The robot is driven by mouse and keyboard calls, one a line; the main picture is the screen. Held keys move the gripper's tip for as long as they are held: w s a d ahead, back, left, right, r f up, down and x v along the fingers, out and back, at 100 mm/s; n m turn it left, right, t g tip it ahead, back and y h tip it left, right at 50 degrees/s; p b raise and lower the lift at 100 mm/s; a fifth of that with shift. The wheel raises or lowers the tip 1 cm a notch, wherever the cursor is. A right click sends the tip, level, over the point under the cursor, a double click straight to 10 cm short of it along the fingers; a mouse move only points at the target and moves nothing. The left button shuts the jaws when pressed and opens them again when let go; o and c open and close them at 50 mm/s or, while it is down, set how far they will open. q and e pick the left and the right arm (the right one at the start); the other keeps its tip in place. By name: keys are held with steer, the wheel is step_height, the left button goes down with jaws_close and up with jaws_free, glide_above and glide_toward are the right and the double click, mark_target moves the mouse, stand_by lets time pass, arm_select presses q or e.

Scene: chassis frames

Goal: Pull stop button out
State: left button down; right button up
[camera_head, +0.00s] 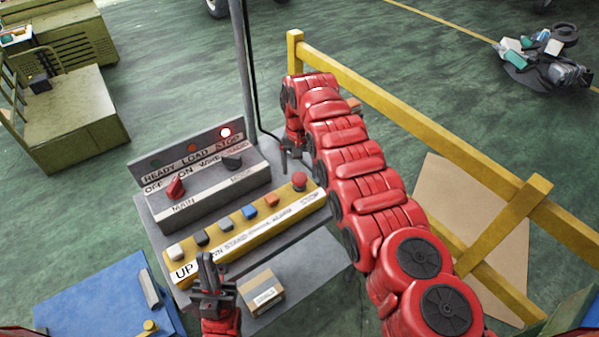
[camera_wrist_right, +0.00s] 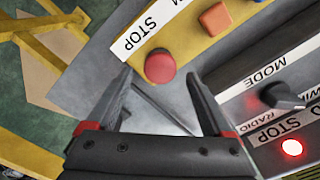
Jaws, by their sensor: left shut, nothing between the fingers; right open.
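The red round stop button (camera_head: 299,181) sits at the right end of the yellow button panel (camera_head: 235,240), beside a STOP label. In the right wrist view the stop button (camera_wrist_right: 160,66) shows just beyond and between my right gripper's fingertips (camera_wrist_right: 158,76). The fingers are apart and nothing is held. In the head view my right gripper (camera_head: 291,157) points down near the panel's far right end, partly hidden by its own arm. My left gripper (camera_head: 206,264) is shut and empty in front of the panel's left end, near the UP label.
Behind the yellow panel stands a grey box with a red MAIN knob (camera_head: 175,187), a dark MODE knob (camera_head: 231,162) and a lit red lamp (camera_head: 225,133). A small cardboard box (camera_head: 262,293) lies on the lower shelf. A yellow railing (camera_head: 400,117) runs along the right.

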steer(key=shift+s+f, duration=0.15)
steer(key=shift+f, duration=0.6)
steer(key=shift+c, duration=0.3)
jaws_close()
